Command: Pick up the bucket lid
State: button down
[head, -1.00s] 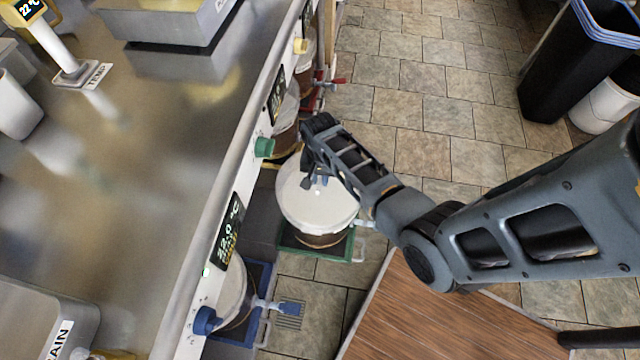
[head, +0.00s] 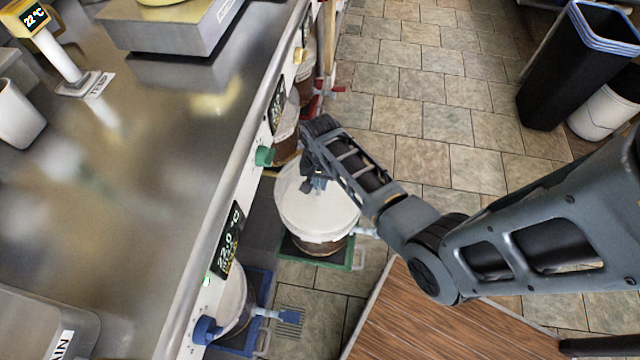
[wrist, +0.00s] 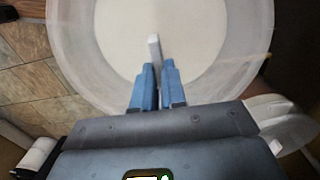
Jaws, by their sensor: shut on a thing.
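The bucket lid (head: 300,203) is a pale, round disc on top of a bucket (head: 318,246) with brown contents, which stands on a green-edged base beside the counter. The lid fills the upper part of the wrist view (wrist: 205,60), with a small white bar (wrist: 154,48) standing up near its middle. My gripper (head: 317,183) reaches down over the lid. Its blue fingertips (wrist: 155,82) are close together on the white bar, shut on the lid. I cannot tell whether the lid is clear of the bucket's rim.
A steel counter (head: 130,210) runs along the left, with a green knob (head: 264,156) on its edge close to my gripper. A nearer bucket (head: 232,300) stands on a blue-edged base, and other buckets stand farther back. Tiled floor to the right is open up to a black bin (head: 560,75).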

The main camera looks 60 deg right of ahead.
notch_tip(320, 180, up, 2)
jog(key=shift+r, duration=0.1)
jog(key=s+d+r, duration=0.6)
jog(key=s+d, duration=0.1)
jog(key=s, duration=0.1)
jog(key=shift+s+d+r, duration=0.15)
jog(key=shift+s+r, duration=0.05)
jog(key=shift+s, duration=0.2)
